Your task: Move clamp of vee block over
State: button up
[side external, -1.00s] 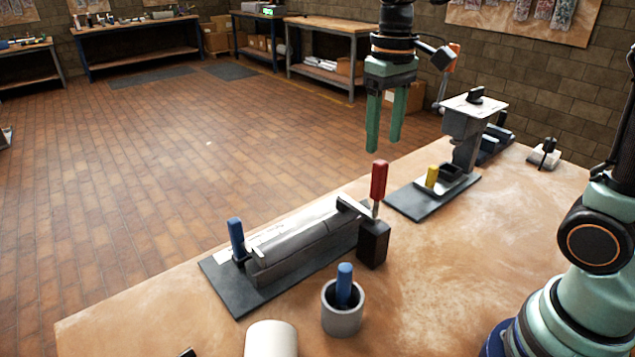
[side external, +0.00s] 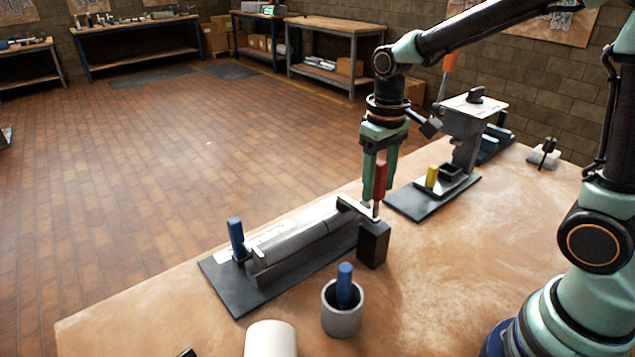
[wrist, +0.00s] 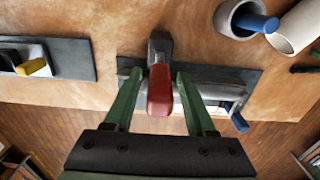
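The vee block (side external: 300,247) is a long grey block on a dark base plate (side external: 235,297), with a grey round bar lying along it. Its clamp has a red handle (side external: 380,180) standing upright above a black block (side external: 373,244) at the right end, and a metal arm (side external: 352,207) reaching over the bar's end. My gripper (side external: 379,192) points down around the red handle. In the wrist view, the red handle (wrist: 160,92) sits between my open fingers (wrist: 157,76), with a gap visible on both sides. The fingers hide part of the handle in the side view.
A blue-handled piece (side external: 236,238) stands at the plate's left end. A grey cup (side external: 342,312) holding a blue handle and a pale cylinder (side external: 271,340) stand in front. A second fixture with a yellow peg (side external: 432,176) stands to the right. The bench's right middle is clear.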

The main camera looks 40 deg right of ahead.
grip_shut()
dwell(1.2)
